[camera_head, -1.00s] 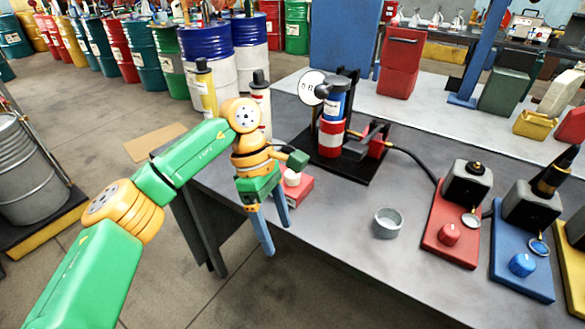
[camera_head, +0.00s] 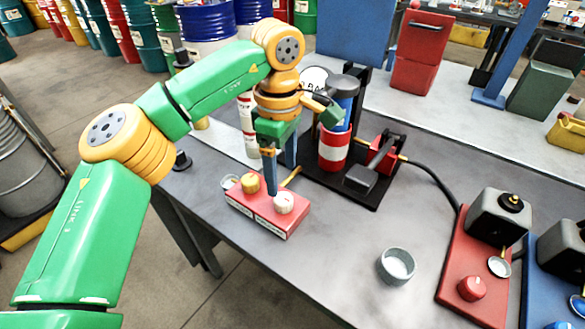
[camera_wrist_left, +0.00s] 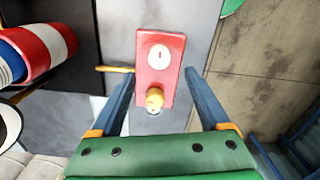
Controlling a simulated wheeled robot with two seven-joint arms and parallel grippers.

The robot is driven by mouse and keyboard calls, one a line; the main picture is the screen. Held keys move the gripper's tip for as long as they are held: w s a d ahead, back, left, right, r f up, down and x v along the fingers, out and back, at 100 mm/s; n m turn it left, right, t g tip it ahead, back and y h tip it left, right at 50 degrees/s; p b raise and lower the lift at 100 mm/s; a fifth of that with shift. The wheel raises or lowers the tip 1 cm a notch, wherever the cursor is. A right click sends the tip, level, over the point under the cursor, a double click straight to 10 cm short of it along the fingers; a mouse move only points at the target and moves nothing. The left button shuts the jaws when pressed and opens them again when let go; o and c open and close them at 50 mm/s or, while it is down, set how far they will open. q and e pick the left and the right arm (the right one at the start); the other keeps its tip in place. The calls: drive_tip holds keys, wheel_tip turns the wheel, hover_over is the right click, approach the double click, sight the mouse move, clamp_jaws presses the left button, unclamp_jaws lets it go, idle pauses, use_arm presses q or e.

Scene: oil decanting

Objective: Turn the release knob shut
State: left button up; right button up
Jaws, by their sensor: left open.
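A red block (camera_head: 262,212) lies near the table's left edge. It carries a white round knob (camera_head: 284,202) and a yellow knob (camera_head: 249,183); I cannot tell by label which is the release knob. In the left wrist view the white knob (camera_wrist_left: 159,56) shows a red mark, and the yellow knob (camera_wrist_left: 154,98) is closer to my palm. My left gripper (camera_head: 281,180) points down over the block, open and empty. In the left wrist view its fingers straddle the block, one on either side, apart from the white knob. My right gripper is out of view.
A pump with a red-and-white cylinder (camera_head: 334,148) stands on a black base behind the block. A thin yellow rod (camera_head: 291,177) sticks out beside my left fingers. A grey cup (camera_head: 396,266) and a red station (camera_head: 462,290) stand to the right, with clear table between.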

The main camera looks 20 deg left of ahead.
sight(283, 198)
use_arm(q)
drive_tip(key=shift+w+f, duration=0.6)
drive_tip(key=shift+f, duration=0.3)
drive_tip(key=f, duration=0.1)
drive_tip(key=s+f, duration=0.1)
drive_tip(key=f, duration=0.2)
drive_tip(key=shift+s+f, duration=0.25)
drive_tip(key=shift+f, duration=0.1)
drive_tip(key=shift+w+f, duration=0.2)
drive_tip(key=shift+w, duration=0.05)
drive_tip(key=shift+s, duration=0.1)
clamp_jaws()
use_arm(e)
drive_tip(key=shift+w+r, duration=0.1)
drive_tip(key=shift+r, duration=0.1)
